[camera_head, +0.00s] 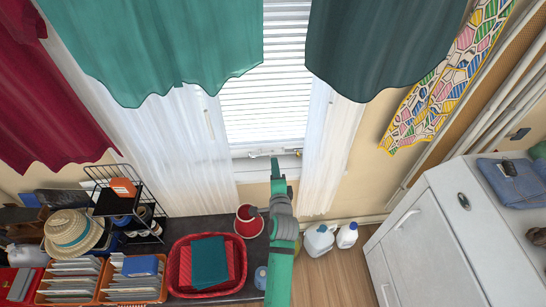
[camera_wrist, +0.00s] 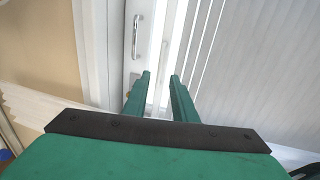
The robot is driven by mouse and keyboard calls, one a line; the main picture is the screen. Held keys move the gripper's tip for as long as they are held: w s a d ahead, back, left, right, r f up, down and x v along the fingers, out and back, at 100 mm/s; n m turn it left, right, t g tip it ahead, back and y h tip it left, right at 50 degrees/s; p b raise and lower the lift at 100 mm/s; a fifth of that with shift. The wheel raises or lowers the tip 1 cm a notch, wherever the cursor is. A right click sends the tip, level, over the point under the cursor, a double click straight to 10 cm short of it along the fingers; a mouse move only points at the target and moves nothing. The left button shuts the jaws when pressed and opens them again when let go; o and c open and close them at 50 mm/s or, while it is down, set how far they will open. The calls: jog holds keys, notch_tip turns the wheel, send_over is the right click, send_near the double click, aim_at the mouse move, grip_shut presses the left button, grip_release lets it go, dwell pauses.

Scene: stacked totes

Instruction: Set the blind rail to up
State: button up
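The white slatted blind (camera_head: 265,90) hangs down over the window between two sheer curtains. Its lower edge (camera_head: 268,141), where the rail would be, lies just above the sill. In the wrist view the slats (camera_wrist: 245,70) fill the right side. My gripper (camera_head: 275,163) is in front of the window's lower part, near the sill. In the wrist view its two fingers (camera_wrist: 158,78) are apart, with white strips of the window area seen between and beyond them. I cannot tell whether either finger touches the rail. No held thing shows.
A metal handle (camera_wrist: 137,37) sits on the white window frame. Teal curtains (camera_head: 170,45) hang above. Below left are a red basket (camera_head: 207,293), a red bucket (camera_head: 248,222) and a wire rack (camera_head: 130,200). A white cabinet (camera_head: 410,235) stands at right, with jugs (camera_head: 319,240) beside it.

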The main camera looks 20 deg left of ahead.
jog(key=x, duration=0.7)
grip_shut()
dwell(1.4)
